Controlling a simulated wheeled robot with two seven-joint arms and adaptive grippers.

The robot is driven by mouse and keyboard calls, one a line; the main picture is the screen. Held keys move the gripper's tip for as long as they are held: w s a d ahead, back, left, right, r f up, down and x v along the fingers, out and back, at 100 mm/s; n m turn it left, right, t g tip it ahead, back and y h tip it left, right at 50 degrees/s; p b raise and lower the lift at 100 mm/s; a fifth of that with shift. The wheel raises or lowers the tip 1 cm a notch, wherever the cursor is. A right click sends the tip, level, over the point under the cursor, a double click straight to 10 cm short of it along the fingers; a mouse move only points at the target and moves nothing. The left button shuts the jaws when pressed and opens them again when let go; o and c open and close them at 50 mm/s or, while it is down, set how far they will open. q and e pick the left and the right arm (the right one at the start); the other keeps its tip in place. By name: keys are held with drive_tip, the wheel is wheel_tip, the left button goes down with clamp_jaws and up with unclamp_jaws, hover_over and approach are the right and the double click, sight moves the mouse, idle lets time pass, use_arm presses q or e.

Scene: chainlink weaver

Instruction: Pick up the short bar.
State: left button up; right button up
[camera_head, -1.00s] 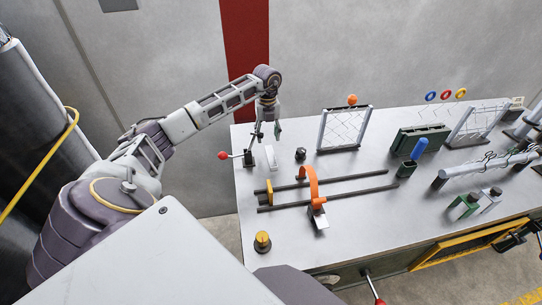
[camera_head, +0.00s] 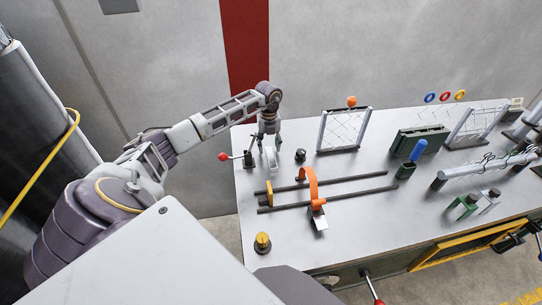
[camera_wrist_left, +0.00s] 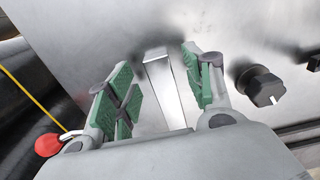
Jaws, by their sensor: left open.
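The short bar (camera_head: 271,160) is a pale, narrow piece lying on the left part of the grey workbench. In the left wrist view the bar (camera_wrist_left: 165,90) runs between the two green-padded fingers, with a visible gap on each side. My left gripper (camera_head: 269,146) is open and low over the bar, pointing down. Its fingers partly hide the bar in the head view. In the wrist view the gripper (camera_wrist_left: 158,78) straddles the bar, and the bar's near end is hidden by the gripper body. I cannot tell whether the fingertips touch the bench. My right gripper is not in view.
A red-knobbed lever (camera_head: 224,156) stands close left of the gripper, and a black knob (camera_head: 300,154) close right. In front lie two dark rails (camera_head: 350,192) with an orange arch (camera_head: 313,184). A wire-mesh frame (camera_head: 344,130) stands farther right. The bench's front left is mostly clear.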

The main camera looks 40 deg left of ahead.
use_arm(q)
drive_tip(key=shift+f, duration=0.6)
drive_tip(key=shift+c, duration=0.3)
drive_tip(key=c, duration=1)
clamp_jaws()
drive_tip(key=shift+r, duration=0.7)
wheel_tip(320, 180, up, 6)
drive_tip(key=shift+r, duration=0.1)
wheel_tip(320, 180, up, 10)
drive_tip(key=shift+r, duration=0.2)
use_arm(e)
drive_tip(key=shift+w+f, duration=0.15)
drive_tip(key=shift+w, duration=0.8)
